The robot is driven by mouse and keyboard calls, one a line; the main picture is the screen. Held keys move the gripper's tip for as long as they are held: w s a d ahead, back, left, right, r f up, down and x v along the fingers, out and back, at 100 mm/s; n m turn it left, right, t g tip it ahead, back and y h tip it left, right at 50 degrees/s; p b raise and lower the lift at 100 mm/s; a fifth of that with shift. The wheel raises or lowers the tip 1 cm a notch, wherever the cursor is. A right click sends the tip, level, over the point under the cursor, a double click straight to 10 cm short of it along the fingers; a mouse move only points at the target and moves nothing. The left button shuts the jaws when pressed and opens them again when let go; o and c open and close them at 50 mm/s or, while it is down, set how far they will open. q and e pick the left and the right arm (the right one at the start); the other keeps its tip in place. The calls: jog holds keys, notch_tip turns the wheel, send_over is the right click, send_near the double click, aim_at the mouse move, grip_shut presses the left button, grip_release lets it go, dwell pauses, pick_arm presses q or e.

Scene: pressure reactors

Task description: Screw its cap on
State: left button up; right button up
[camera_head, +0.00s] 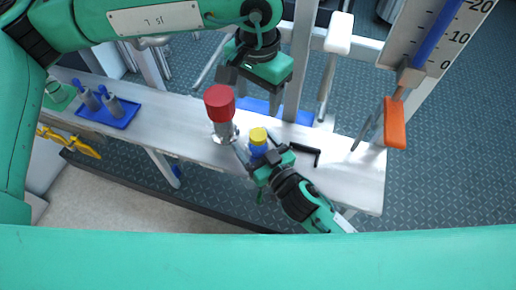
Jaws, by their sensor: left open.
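A metal vessel (224,132) with a red cap-like top (219,100) stands on the grey bench. To its right is a small blue thing with a yellow top (258,136). Which piece the task's cap is, I cannot tell. My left gripper (253,84) hangs above and to the right of the red top, open, with nothing seen between its fingers. My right gripper (258,150) reaches in from the lower right, with its fingers around or beside the blue thing. Whether it grips it is not clear.
The bench (182,125) is narrow, with a blue tray (108,112) of small grey pieces on its left. A black hex key (306,151) lies at right. White frame posts (300,60) rise behind. An orange-handled tool (394,122) and a scale panel (440,40) are at upper right.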

jog(key=shift+s, duration=0.1)
jog(key=v, duration=1.3)
jog(key=shift+s+d, duration=0.2)
jog(key=shift+d, duration=0.15)
